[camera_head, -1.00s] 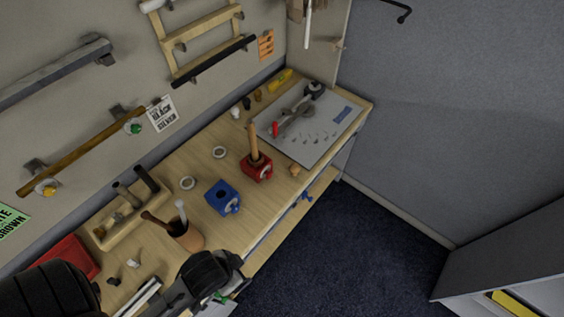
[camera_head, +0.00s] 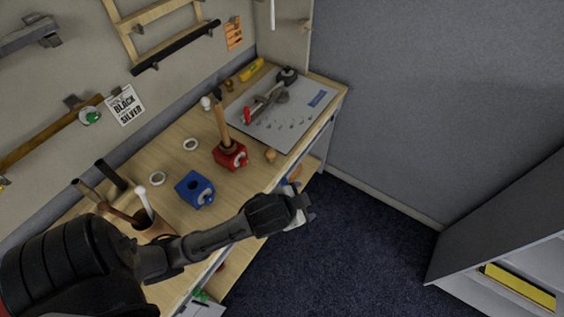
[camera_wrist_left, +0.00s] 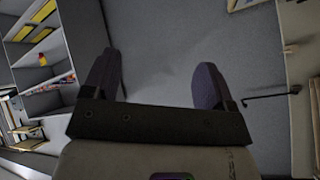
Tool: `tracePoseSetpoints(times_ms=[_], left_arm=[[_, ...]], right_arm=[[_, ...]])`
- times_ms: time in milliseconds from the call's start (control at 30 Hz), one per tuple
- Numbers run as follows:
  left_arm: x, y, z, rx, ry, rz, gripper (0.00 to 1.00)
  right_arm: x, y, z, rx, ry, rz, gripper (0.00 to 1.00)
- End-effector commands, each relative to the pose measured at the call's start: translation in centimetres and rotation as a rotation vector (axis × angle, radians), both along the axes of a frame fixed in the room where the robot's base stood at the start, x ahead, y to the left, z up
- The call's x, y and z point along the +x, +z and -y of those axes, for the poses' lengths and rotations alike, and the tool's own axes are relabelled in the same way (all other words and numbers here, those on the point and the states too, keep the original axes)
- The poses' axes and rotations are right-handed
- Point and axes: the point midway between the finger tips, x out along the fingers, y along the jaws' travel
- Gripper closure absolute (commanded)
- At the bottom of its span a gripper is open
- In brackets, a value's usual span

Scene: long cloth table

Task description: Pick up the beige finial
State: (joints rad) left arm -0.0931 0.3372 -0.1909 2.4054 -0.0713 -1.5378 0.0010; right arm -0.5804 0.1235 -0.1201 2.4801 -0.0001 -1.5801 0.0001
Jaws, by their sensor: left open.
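A small beige finial (camera_head: 270,155) sits on the wooden table near its front edge, just right of a red block with a wooden stick in it. My left gripper (camera_head: 303,204) is out past the table's front edge, nearer to me than the finial and apart from it. In the left wrist view my left gripper (camera_wrist_left: 155,80) has its two fingers wide apart with nothing between them, facing a grey wall. The finial does not show in that view. My right gripper is not in view.
The red block (camera_head: 230,157) and a blue block (camera_head: 194,190) stand on the table. White rings (camera_head: 190,144), a white finial (camera_head: 206,103) and a grey board with tools (camera_head: 283,128) lie farther back. A cup with handles (camera_head: 150,230) is at the left. Dark carpet lies beyond the front edge.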

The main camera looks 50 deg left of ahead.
Motion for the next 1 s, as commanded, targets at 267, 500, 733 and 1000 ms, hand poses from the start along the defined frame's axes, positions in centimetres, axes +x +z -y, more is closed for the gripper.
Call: tracePoseSetpoints(times_ms=[267,500,733,1000], left_arm=[[12.7,6.2,-6.5,0.419,0.020,0.486,0.21],[19.1,17.6,-10.6,1.059,-0.088,1.005,0.21],[21.7,18.9,-9.3,1.605,-0.511,1.154,0.21],[24.3,9.6,-10.9,1.947,-1.258,0.867,0.21]], right_arm=[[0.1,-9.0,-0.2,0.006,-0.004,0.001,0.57],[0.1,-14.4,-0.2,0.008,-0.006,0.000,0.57],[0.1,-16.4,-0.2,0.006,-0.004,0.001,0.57],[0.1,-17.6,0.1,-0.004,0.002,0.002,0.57]])
